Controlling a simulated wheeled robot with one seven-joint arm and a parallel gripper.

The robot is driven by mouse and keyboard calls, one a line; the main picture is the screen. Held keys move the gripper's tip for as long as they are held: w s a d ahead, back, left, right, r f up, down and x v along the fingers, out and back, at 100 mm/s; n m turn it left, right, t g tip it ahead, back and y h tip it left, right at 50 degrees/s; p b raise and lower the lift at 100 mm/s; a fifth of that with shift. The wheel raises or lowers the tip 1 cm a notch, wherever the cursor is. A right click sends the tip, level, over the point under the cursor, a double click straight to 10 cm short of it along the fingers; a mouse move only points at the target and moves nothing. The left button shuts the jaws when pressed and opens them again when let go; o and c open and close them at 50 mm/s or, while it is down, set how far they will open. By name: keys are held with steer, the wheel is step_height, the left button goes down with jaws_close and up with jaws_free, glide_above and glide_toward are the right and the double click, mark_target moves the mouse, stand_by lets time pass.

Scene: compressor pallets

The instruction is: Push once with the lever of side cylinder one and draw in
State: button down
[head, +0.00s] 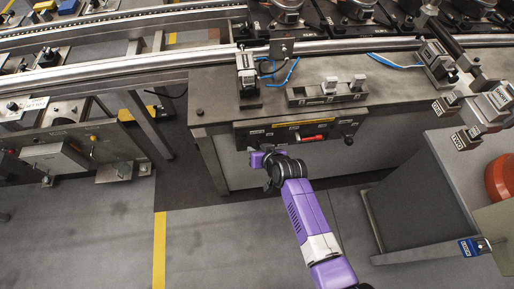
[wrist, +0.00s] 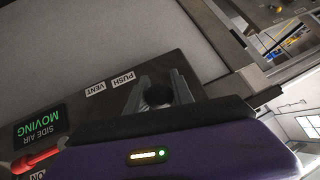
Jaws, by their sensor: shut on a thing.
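The control panel (head: 300,130) is on the front of the bench, and my gripper (head: 264,152) is at its left part. In the wrist view my gripper (wrist: 157,95) has its two grey fingers closed on a dark round lever knob (wrist: 158,95). The lever's shaft is hidden, so I cannot tell its position. Beside it are the labels PUSH (wrist: 123,78) and VENT (wrist: 95,89). A display (wrist: 40,127) reads SIDE AIR MOVING in green. I cannot read which cylinder the lever belongs to.
A red handle (head: 313,138) sits right of my gripper on the panel; it also shows in the wrist view (wrist: 38,158). A black knob (head: 348,140) is farther right. A grey cabinet (head: 425,190) stands at the right. The floor (head: 200,235) left of my arm is clear.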

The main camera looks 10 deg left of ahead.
stand_by(0.4)
steer(key=c, duration=1.1)
jaws_free()
steer(key=shift+r, duration=0.1)
steer(key=p+v, duration=0.1)
steer(key=v, duration=0.6)
steer(key=shift+s+r, duration=0.15)
steer(key=shift+r, duration=0.1)
steer(key=shift+d, duration=0.1)
